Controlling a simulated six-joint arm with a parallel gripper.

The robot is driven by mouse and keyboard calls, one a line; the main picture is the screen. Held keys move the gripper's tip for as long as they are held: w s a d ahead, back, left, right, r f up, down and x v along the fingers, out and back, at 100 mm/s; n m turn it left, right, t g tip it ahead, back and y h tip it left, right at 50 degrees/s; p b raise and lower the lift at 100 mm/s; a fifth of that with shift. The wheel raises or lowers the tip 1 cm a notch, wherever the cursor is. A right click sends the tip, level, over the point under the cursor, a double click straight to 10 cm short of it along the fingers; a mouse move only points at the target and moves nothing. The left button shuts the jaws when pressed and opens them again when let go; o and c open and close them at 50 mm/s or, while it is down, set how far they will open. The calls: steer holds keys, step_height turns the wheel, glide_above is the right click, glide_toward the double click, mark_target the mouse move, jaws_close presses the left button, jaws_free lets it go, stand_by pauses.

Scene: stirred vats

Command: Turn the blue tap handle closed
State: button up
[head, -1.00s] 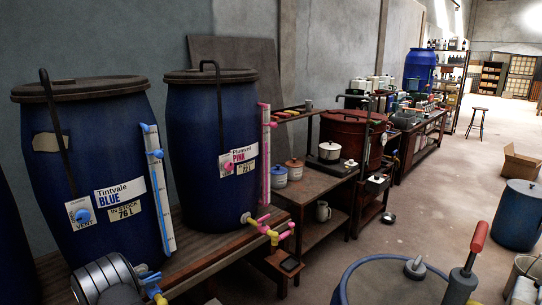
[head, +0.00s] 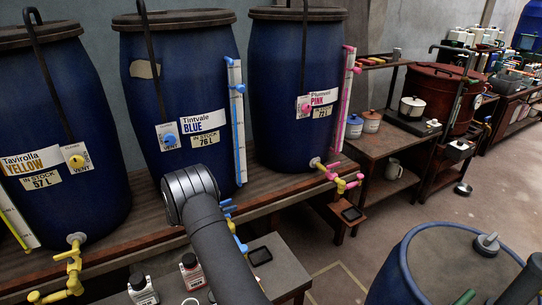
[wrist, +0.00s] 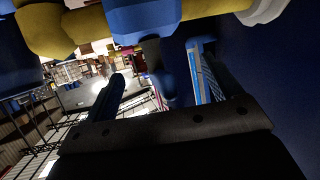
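The blue tap handle (head: 229,208) shows in the head view at the foot of the Tintvale BLUE vat (head: 180,90), just right of my arm. My arm hides part of this tap. In the wrist view the blue tap part (wrist: 140,20) is close at the top, with a yellow pipe (wrist: 95,28) running beside it and a dark stem below it. My gripper (wrist: 160,85) points at the tap with its fingers apart. Blue and dark parts show between and beside the fingers. I cannot tell whether a finger touches the handle. The head view hides my fingers behind the arm.
The yellow vat (head: 60,130) stands to the left and the pink vat (head: 297,90) to the right, on a wooden bench (head: 110,240). Small bottles (head: 193,272) stand on a low table in front. A blue drum (head: 400,280) is at the lower right.

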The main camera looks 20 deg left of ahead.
steer(key=shift+o, duration=1.1)
steer(key=shift+w+r, duration=0.15)
steer(key=shift+r, duration=0.2)
steer(key=w+a+r+n+g+y, duration=0.1)
steer(key=a+r+n+y, duration=0.3)
steer(key=r+y, duration=0.25)
steer(key=w+a+r+n+g+y, duration=0.1)
steer(key=a+r+n+y, duration=0.3)
steer(key=r+y, duration=0.25)
steer(key=s+d+r+n+g+h, duration=0.2)
steer(key=s+d+n+g+h, duration=0.35)
steer(key=d, duration=0.75)
steer(key=shift+n+g+y, duration=0.55)
steer(key=shift+g+y, duration=0.1)
steer(key=shift+g, duration=0.2)
steer(key=x, duration=1.1)
steer(key=s+x, duration=0.1)
steer(key=x, duration=0.4)
steer(key=shift+a+f, duration=0.2)
steer(key=shift+f, duration=0.05)
steer(key=c, duration=1)
